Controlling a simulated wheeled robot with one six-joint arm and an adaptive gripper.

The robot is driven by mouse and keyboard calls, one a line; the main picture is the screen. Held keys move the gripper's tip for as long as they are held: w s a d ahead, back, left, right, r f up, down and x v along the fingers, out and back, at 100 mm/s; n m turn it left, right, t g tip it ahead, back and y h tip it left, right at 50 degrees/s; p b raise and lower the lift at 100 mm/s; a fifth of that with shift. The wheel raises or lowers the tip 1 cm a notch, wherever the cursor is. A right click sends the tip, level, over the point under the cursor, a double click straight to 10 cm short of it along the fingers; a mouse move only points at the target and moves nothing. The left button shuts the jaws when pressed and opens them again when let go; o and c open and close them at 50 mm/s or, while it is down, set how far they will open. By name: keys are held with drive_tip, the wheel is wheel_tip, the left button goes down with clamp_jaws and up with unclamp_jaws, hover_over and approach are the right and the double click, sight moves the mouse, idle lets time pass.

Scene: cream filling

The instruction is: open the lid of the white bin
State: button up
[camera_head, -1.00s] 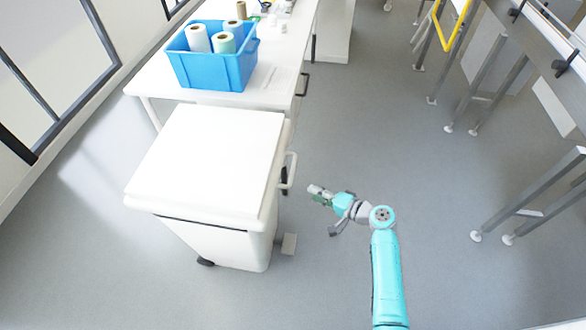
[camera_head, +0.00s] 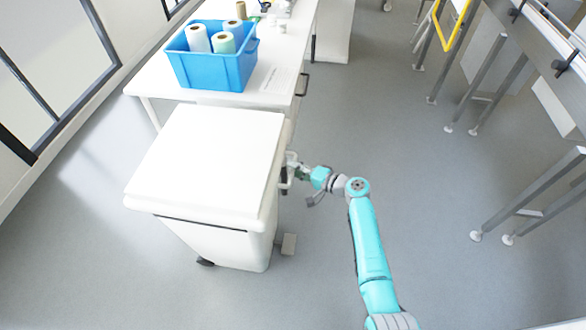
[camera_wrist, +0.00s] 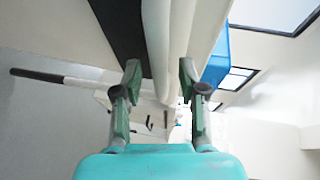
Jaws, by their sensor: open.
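The white bin (camera_head: 228,240) stands on the floor left of my arm, with its flat white lid (camera_head: 215,150) down on it. A pale handle (camera_head: 291,172) sits on the bin's right side. My gripper (camera_head: 294,170) is at that side, right by the handle, and partly hides it. In the wrist view my gripper (camera_wrist: 158,80) is open, its two green-grey fingers apart, with the white edge of the bin (camera_wrist: 158,45) between and beyond them. I cannot tell whether a finger touches the handle or lid.
A white table (camera_head: 270,85) with a blue crate (camera_head: 215,68) of rolls stands behind the bin. A small pedal-like block (camera_head: 289,244) is low at the bin's right. Metal-legged benches (camera_head: 500,80) stand at the right. The floor between (camera_head: 400,150) is clear.

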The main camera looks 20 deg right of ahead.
drive_tip(key=shift+w+a+f, duration=0.1)
drive_tip(key=shift+w+a, duration=0.25)
drive_tip(key=shift+w, duration=0.05)
clamp_jaws()
